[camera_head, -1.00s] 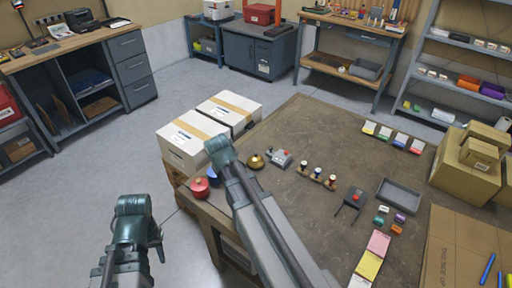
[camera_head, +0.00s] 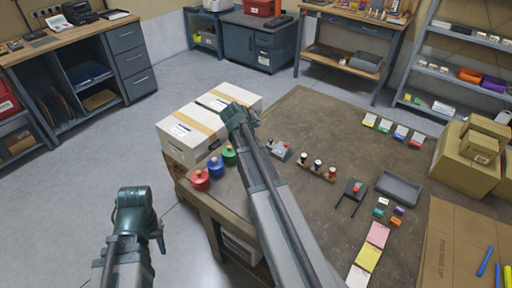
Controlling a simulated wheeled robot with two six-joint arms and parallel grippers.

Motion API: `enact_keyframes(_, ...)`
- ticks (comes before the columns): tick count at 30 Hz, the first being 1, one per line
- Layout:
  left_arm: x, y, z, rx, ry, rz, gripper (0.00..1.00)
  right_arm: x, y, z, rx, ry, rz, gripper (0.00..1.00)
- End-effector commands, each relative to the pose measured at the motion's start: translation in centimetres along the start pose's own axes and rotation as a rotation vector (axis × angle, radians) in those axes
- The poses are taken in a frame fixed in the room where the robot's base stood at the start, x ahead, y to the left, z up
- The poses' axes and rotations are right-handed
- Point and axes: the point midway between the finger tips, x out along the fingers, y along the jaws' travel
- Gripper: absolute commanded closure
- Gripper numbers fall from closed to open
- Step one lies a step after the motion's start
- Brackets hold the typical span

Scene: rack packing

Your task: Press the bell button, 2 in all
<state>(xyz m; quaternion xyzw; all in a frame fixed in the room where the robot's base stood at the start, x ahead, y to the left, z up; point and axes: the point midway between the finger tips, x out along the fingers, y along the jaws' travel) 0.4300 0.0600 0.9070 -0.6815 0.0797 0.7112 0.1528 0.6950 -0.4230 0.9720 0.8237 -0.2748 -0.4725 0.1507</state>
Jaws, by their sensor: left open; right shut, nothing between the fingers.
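The brass dome bell is hidden now behind my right arm, at the left part of the brown table (camera_head: 300,115). My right gripper (camera_head: 236,112) appears beyond the bell's spot, near the edge of the white boxes; its height above the table is unclear. It is shut and empty. My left gripper (camera_head: 134,198) is open, held over the floor left of the table; its fingertips are hard to make out.
Red (camera_head: 200,181), blue (camera_head: 215,167) and green (camera_head: 229,156) knobbed pots line the table's left edge. White boxes (camera_head: 190,136) stand at the left. A black box with a red button (camera_head: 355,188) lies farther right.

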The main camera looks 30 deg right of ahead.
Motion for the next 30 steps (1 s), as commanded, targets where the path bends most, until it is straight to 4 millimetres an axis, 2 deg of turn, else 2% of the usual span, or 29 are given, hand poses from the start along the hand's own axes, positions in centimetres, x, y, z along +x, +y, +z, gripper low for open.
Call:
enact_keyframes(5,0.3,0.0,0.0,0.000,0.000,0.000,0.58,0.2,-0.2,0.1,0.000,-0.001,-0.001,1.00)
enact_keyframes(11,1.6,0.1,-0.1,0.000,0.000,0.000,0.58,1.1,-0.9,0.8,0.000,-0.001,-0.001,1.00)
enact_keyframes(24,7.3,0.7,-0.4,0.000,0.000,0.000,0.58,5.1,-3.8,3.8,0.000,-0.001,-0.001,1.00)
enact_keyframes(30,8.8,0.8,-0.5,0.000,0.000,0.000,0.58,6.1,-4.5,4.5,0.000,-0.001,-0.001,1.00)
